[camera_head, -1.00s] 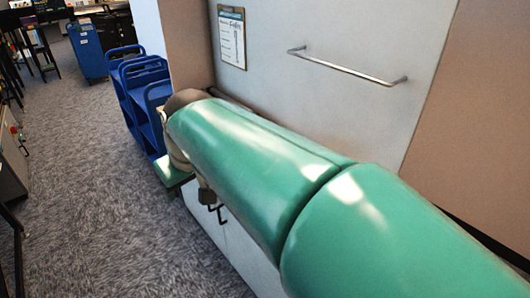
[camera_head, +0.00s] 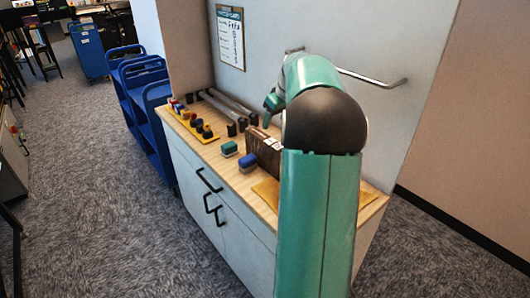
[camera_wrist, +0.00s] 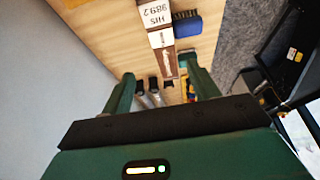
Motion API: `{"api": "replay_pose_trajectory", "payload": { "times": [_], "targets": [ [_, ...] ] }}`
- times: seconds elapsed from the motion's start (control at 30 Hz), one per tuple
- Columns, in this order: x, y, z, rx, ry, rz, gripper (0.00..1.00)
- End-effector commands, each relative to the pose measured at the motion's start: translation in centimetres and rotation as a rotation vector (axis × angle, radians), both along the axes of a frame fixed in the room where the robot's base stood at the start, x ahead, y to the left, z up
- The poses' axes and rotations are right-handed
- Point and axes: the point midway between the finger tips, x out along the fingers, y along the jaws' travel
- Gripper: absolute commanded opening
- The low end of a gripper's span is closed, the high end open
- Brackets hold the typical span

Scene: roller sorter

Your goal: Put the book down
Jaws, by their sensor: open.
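The brown book (camera_head: 266,150) stands on the wooden counter top (camera_head: 238,180), partly hidden behind my arm in the head view. In the wrist view the book (camera_wrist: 168,62) shows its narrow spine with a white label reading "HIS 989.2". My gripper (camera_wrist: 160,84) is open, with its two green fingers apart. The near end of the spine appears between the fingers in the picture; I cannot tell whether either finger touches it.
A blue block (camera_head: 248,160) and a green block (camera_head: 229,149) lie left of the book. A yellow tray (camera_head: 203,132) with small items and grey rollers (camera_head: 226,104) lie farther back. A tan pad (camera_head: 268,192) lies in front. Blue carts (camera_head: 150,115) stand left.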

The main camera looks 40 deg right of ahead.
Motion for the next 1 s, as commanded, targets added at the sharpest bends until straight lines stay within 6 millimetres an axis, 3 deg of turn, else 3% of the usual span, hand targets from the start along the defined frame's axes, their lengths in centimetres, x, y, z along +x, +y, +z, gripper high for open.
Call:
{"api": "replay_pose_trajectory", "payload": {
  "times": [0.4, 0.67, 1.0],
  "targets": [
    [2.7, 0.0, -6.7, 0.002, 0.002, 0.001, 0.6],
    [3.5, -0.1, -8.4, 0.002, 0.002, 0.001, 0.6],
    [5.1, 0.1, -12.4, 0.001, 0.001, 0.0, 0.6]
  ]
}}
